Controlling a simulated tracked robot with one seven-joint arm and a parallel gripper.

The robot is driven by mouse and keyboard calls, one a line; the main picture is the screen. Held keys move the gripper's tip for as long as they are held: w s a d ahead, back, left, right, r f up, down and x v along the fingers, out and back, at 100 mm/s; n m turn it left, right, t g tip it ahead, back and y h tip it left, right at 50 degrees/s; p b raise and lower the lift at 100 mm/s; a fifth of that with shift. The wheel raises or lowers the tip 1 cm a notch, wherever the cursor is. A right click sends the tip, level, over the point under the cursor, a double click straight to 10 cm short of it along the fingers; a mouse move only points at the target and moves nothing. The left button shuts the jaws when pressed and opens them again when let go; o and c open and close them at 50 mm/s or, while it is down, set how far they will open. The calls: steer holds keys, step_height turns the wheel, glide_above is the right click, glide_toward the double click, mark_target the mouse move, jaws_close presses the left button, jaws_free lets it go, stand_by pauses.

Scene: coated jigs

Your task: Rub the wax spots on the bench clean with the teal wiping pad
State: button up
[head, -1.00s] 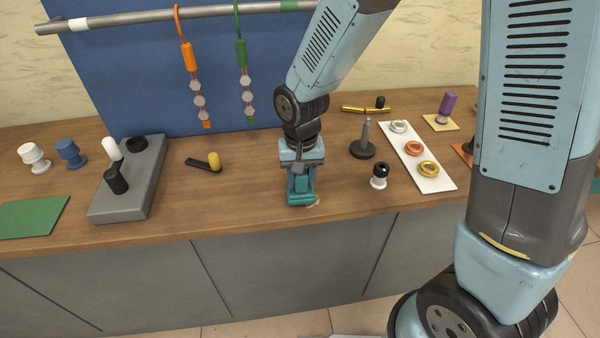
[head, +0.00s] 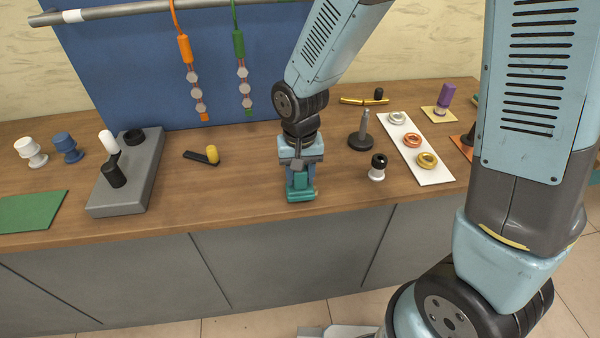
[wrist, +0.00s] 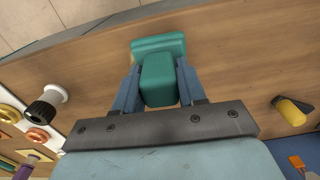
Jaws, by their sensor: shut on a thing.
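The teal wiping pad (head: 301,195) has a wide flat base and a block-like grip. My gripper (head: 299,181) is shut on that grip and holds the pad down at the bench top (head: 245,205), near its front edge. In the wrist view the pad (wrist: 158,47) sits between the two blue fingers (wrist: 157,88), its base beyond the fingertips. The pad appears to touch the wood, though its underside is hidden. I see no wax spot on the bare wood around it; any beneath the pad is hidden.
Left of the pad are a yellow-ended black tool (head: 204,157) and a grey block with pegs (head: 139,185). Right of it stand a black-and-white knob (head: 377,168), a dark post (head: 362,138) and a white strip with rings (head: 432,175). Beaded tags (head: 245,85) hang behind.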

steer(key=shift+f, duration=0.55)
steer(key=shift+s, duration=0.2)
steer(key=shift+s+d+r, duration=0.1)
steer(key=shift+s, duration=0.15)
steer(key=shift+w, duration=0.2)
stand_by(0.4)
steer(key=shift+w+a, duration=0.2)
steer(key=shift+w, duration=0.45)
steer(key=shift+s, duration=0.1)
steer(key=shift+s+d, duration=0.2)
steer(key=shift+s, duration=0.55)
steer(key=shift+w, duration=0.15)
